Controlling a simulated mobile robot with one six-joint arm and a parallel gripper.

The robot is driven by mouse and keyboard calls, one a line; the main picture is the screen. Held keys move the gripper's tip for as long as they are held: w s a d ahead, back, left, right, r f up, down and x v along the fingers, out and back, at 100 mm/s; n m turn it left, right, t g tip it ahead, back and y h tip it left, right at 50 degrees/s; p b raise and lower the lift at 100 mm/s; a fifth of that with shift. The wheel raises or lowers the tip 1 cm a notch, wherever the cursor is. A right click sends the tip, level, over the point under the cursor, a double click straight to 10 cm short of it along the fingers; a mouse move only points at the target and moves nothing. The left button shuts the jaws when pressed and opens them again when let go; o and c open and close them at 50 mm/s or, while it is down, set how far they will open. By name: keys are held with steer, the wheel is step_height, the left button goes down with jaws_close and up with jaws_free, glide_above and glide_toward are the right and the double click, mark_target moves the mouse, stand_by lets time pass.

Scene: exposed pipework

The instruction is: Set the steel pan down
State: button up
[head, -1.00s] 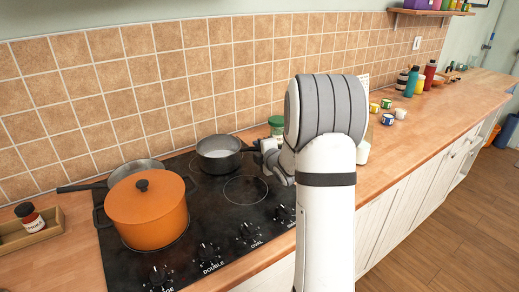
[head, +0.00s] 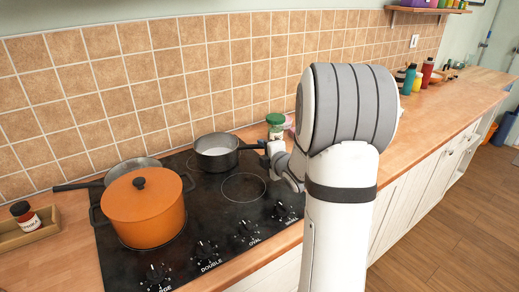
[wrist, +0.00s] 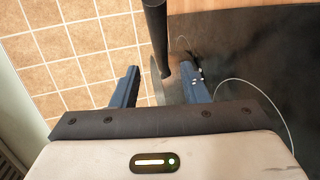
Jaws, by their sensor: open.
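The steel pan (head: 217,153), dark outside with a pale inside, sits upright on the back right of the black hob. Its dark handle (head: 251,147) points right, toward my gripper. My gripper (head: 269,158) is at the handle's end, partly hidden by my own arm. In the wrist view, my gripper (wrist: 163,80) has its two fingers spread wide apart. The dark handle (wrist: 156,35) comes down from the top into the space between them, with gaps at both sides. The fingers are not closed on it.
A lidded orange pot (head: 146,212) stands at the hob's left front, with another pan (head: 130,168) partly hidden behind it. A green-lidded jar (head: 275,124) stands behind my gripper. The hob's front right ring (head: 243,188) is clear. The tiled wall is close behind.

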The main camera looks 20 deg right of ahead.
steer(key=s+a+m+g, duration=0.4)
steer(key=s+a+m, duration=0.1)
steer(key=s, duration=0.5)
steer(key=s+a+m+g, duration=0.4)
steer(key=s+a+m, duration=0.2)
steer(key=s, duration=0.5)
steer(key=s+a+m+g, duration=0.4)
steer(key=s+m, duration=0.3)
steer(key=s, duration=0.3)
steer(key=shift+s+a+g+h, duration=0.2)
steer(key=shift+a+g+h, duration=0.15)
steer(key=shift+a, duration=0.35)
steer(key=shift+p+v, duration=0.95)
steer(key=shift+v, duration=0.2)
steer(key=shift+w, duration=0.15)
steer(key=shift+c, duration=0.5)
